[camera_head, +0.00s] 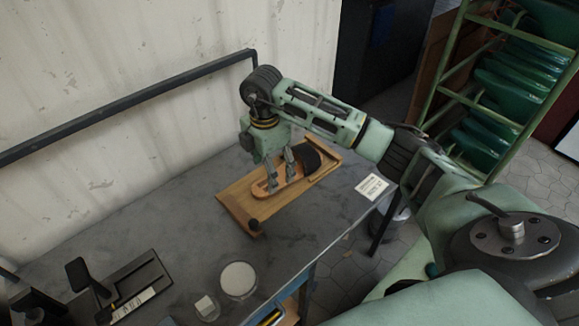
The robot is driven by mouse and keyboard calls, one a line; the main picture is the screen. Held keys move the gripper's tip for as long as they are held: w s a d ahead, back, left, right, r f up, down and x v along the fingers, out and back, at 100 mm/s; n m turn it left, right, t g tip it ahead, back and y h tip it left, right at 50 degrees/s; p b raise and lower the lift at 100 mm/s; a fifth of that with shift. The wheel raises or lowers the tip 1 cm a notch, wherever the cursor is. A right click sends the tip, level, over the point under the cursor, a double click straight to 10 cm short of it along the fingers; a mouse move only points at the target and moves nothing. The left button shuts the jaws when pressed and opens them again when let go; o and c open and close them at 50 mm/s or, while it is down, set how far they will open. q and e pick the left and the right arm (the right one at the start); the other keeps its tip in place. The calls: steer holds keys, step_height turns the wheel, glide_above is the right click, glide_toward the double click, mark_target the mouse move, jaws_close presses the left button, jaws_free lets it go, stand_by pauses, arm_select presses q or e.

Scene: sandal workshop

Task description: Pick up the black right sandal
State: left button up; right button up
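A sandal with a tan sole (262,189) and a wide black strap (307,157) lies on a wooden board (235,204) on the grey table. My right gripper (281,183) points down over the sole, just left of the strap. Its two fingers are apart, with tan sole visible between them. It partly hides the middle of the sandal. Whether the fingertips touch the sole is hard to tell. My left gripper is not in view.
A round white-topped container (238,280) and a black stand (124,287) are at the front left. A dark rail (130,104) runs along the wall.

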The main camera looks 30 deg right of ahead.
steer(key=f, duration=0.4)
steer(key=shift+w+p, duration=0.2)
steer(key=shift+p, duration=0.1)
steer(key=shift+f, duration=0.35)
steer(key=shift+c, duration=0.2)
steer(key=c, duration=1.1)
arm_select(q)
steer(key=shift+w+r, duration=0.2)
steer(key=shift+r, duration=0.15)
arm_select(e)
steer(key=c, duration=0.4)
